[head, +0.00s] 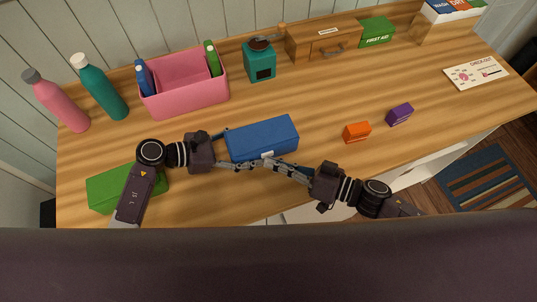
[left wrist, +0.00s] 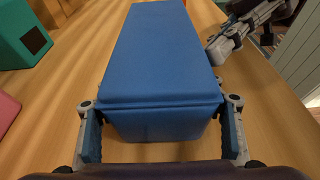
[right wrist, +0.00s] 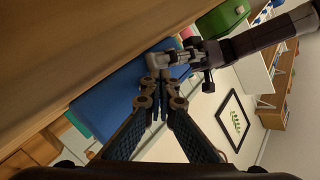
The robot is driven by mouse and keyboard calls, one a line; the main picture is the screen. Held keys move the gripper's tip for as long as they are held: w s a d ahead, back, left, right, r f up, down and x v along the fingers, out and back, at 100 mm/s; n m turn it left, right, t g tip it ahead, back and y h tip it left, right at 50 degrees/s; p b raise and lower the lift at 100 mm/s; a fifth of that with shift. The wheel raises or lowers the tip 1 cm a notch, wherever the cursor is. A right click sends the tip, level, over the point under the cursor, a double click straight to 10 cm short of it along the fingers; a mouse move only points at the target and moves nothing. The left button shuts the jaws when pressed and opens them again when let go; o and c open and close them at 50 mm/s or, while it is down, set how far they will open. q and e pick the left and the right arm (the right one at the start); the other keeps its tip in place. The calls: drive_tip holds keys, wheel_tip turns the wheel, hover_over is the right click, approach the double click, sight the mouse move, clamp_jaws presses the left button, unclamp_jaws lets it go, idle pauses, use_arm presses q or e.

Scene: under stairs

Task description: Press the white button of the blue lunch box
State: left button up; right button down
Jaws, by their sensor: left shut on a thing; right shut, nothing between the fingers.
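The blue lunch box (head: 262,136) lies near the front edge of the table, lid closed. Its white button (head: 267,155) is on the front long side. My left gripper (head: 232,147) is shut on the box's left end, one finger along each side; the left wrist view shows the box (left wrist: 160,70) between the fingers. My right gripper (head: 268,163) is shut and empty, its tips in front of the box at the button. In the right wrist view the tips (right wrist: 158,75) are against or very near the box (right wrist: 108,98); the button is hidden there.
A green box (head: 105,190) lies at the left, partly behind my left arm. An orange box (head: 357,132) and a purple box (head: 399,114) stand to the right. Behind are a pink bin (head: 185,98), a teal canister (head: 259,66) and two bottles (head: 100,90).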

use_arm(q)
drive_tip(key=shift+s+d, duration=0.1)
use_arm(e)
drive_tip(key=shift+w, duration=0.25)
drive_tip(key=shift+s, duration=0.1)
drive_tip(key=shift+s+d, duration=0.3)
drive_tip(key=shift+s, duration=0.65)
drive_tip(key=shift+s+d, duration=0.25)
drive_tip(key=shift+s, duration=0.55)
drive_tip(key=shift+s+d, duration=0.2)
drive_tip(key=shift+s, duration=0.65)
drive_tip(key=shift+s+d, duration=0.25)
drive_tip(key=shift+s, duration=0.55)
use_arm(q)
drive_tip(key=o, duration=1.4)
drive_tip(key=shift+o, duration=0.2)
drive_tip(key=shift+a, duration=0.2)
